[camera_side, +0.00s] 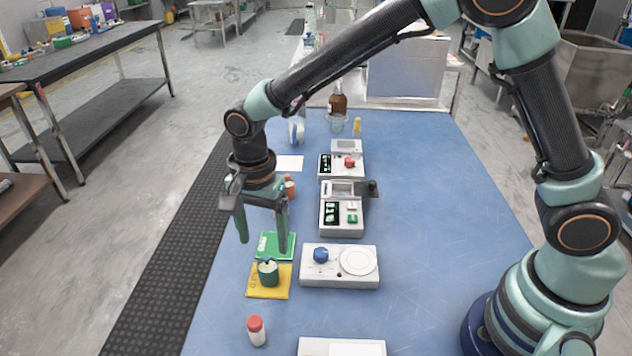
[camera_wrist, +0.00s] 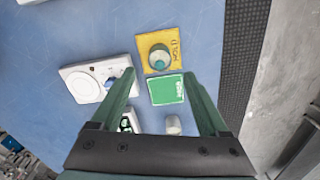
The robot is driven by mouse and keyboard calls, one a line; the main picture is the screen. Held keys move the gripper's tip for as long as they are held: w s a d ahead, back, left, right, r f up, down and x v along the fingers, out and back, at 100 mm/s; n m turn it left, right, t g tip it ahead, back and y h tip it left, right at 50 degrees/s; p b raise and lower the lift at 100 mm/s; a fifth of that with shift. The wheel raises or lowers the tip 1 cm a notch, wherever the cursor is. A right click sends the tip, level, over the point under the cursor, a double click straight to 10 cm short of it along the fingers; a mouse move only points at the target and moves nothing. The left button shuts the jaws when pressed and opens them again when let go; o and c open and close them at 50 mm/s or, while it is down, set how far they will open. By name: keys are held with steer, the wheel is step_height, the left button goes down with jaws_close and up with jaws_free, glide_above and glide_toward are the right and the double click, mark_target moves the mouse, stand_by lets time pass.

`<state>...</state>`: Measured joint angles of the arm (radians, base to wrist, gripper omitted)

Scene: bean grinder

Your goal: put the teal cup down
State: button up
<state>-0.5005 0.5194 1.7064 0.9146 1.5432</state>
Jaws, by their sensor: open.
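The teal cup (camera_side: 268,271) stands upright on a yellow card (camera_side: 254,292), and something dark sticks up at its top. In the wrist view the cup (camera_wrist: 159,57) shows from above on the yellow card (camera_wrist: 172,41), just beyond my fingertips. My gripper (camera_side: 264,244) is open and empty, its fingers pointing down, above and behind the cup and apart from it. In the wrist view my two fingers (camera_wrist: 160,75) are spread wide with nothing between the tips. A green card (camera_side: 284,243) lies just behind the yellow one.
A white device with a blue knob and round plate (camera_side: 340,266) stands right of the cup. More devices (camera_side: 342,215) stand farther back. A red-capped white bottle (camera_side: 256,331) stands in front. An orange-brown item (camera_side: 290,187) is behind my gripper. Blue table is clear at right.

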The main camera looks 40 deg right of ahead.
steer(key=s+d+r+n+t, duration=0.3)
steer(key=d+r+n, duration=0.2)
steer(key=d+r, duration=0.8)
steer(key=s+d+r+n+t, duration=0.2)
steer(key=s+d+n, duration=0.5)
steer(key=d, duration=0.1)
steer(key=shift+s+d+r+t, duration=0.15)
steer(key=shift+s+d+t, duration=0.05)
steer(key=shift+t, duration=0.1)
